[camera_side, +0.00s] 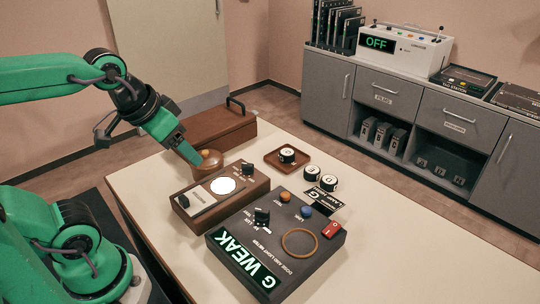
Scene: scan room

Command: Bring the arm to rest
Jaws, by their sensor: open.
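My gripper (186,149) comes in from the left on my green arm and points down to the right. Its green finger end is just above and behind the round brown wooden piece (209,168), near its knob. I cannot tell from this view whether it touches the knob. The jaws are open, with nothing seen held between them.
The brown box with a lit white disc (223,185) and the dark meter reading "G WEAK" (270,250) stand close in front. A brown case (218,124) is behind. A small tray (275,161) holds a round piece; others stand nearby. The tabletop (420,235) is clear at right.

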